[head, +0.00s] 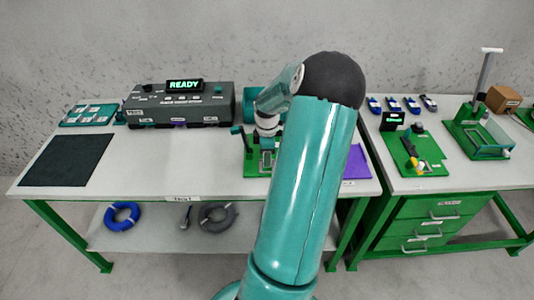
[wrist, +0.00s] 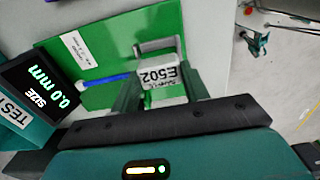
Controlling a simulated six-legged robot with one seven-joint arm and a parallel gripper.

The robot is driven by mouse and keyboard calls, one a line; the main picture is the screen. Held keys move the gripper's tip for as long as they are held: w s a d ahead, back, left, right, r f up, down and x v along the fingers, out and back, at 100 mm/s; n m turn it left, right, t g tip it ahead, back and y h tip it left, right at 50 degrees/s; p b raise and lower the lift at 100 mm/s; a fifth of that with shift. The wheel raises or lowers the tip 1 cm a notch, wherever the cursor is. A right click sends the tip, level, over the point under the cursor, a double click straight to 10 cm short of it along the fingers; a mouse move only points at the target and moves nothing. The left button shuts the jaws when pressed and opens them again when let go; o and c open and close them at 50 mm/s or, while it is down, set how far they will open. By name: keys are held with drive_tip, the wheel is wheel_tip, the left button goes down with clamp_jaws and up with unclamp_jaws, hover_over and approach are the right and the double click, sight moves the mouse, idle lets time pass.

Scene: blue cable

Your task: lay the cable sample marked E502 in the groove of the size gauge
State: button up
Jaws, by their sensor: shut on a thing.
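In the wrist view, the cable sample marked E502 (wrist: 158,76) shows a white tag, upside down in the picture, between my fingers. A short blue cable piece (wrist: 100,79) sticks out to the left. My gripper (wrist: 160,88) is shut on the sample, above the green plate of the size gauge (wrist: 110,40). The gauge display (wrist: 50,86) reads SIZE 0.0 mm. I cannot make out the groove or whether the cable touches the gauge. In the head view, my arm hides most of the gauge (head: 252,160) and the sample.
A grey machine (head: 180,102) showing READY and a dark mat (head: 67,160) stand to the left. A purple pad (head: 357,162) lies right of my arm. The right bench holds another green fixture (head: 428,158). A blue cable coil (head: 122,215) lies on the lower shelf.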

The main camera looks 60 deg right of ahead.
drive_tip(key=shift+f, duration=1.1)
idle(0.6)
drive_tip(key=o, duration=1.1)
drive_tip(key=shift+r, duration=4)
